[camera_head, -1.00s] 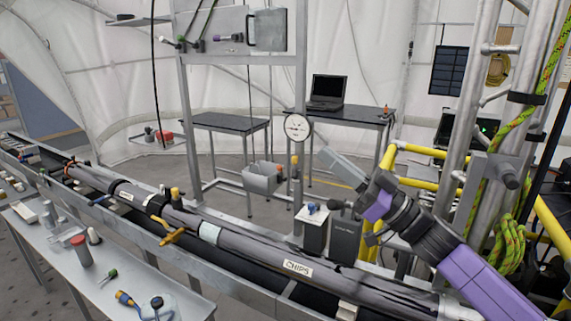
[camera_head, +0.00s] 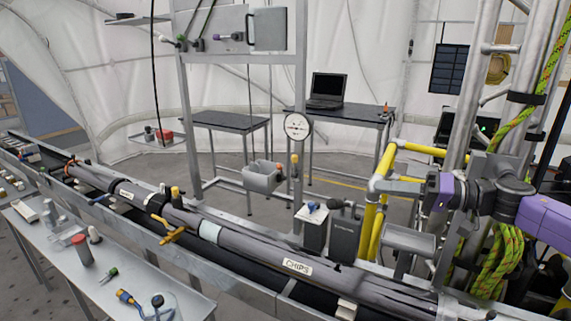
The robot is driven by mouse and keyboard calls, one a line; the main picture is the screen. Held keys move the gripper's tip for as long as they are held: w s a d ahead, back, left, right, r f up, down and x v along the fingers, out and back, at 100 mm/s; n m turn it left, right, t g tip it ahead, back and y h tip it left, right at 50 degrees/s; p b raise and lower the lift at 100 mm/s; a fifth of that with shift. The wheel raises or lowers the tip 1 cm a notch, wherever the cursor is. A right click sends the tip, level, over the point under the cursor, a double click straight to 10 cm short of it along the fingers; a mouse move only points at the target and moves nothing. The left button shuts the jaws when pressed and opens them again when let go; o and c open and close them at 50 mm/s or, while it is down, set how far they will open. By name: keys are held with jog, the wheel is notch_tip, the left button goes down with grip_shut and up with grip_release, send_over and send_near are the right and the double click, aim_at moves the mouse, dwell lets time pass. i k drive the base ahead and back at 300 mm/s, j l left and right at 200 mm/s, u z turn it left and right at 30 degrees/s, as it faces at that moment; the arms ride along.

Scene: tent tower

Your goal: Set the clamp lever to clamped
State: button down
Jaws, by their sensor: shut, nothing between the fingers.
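No readable label marks the clamp lever, so I cannot say for certain which handle it is. A short lever with a black knob (camera_head: 337,204) lies nearly flat across the top of a dark box (camera_head: 345,238) behind the long grey tube. My gripper (camera_head: 431,210) is at the right, below the purple wrist collar, and clear of both handles. It is shut and empty. Its fingertips are hard to make out against the grey metal behind.
The long grey tube marked CHIPS (camera_head: 298,266) runs across the front. A grey tray-like plate (camera_head: 408,241) stands close below my gripper. Yellow rails (camera_head: 377,200), metal posts and coiled green rope (camera_head: 497,262) crowd the right. A pressure gauge (camera_head: 297,126) hangs on the middle post.

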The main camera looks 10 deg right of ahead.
aim_at(280, 167)
jog(key=i+j, duration=0.15)
jog(key=i, duration=0.35)
jog(key=i+j, duration=0.1)
jog(key=i, duration=0.4)
jog(key=i+j, duration=0.15)
jog(key=i, duration=0.35)
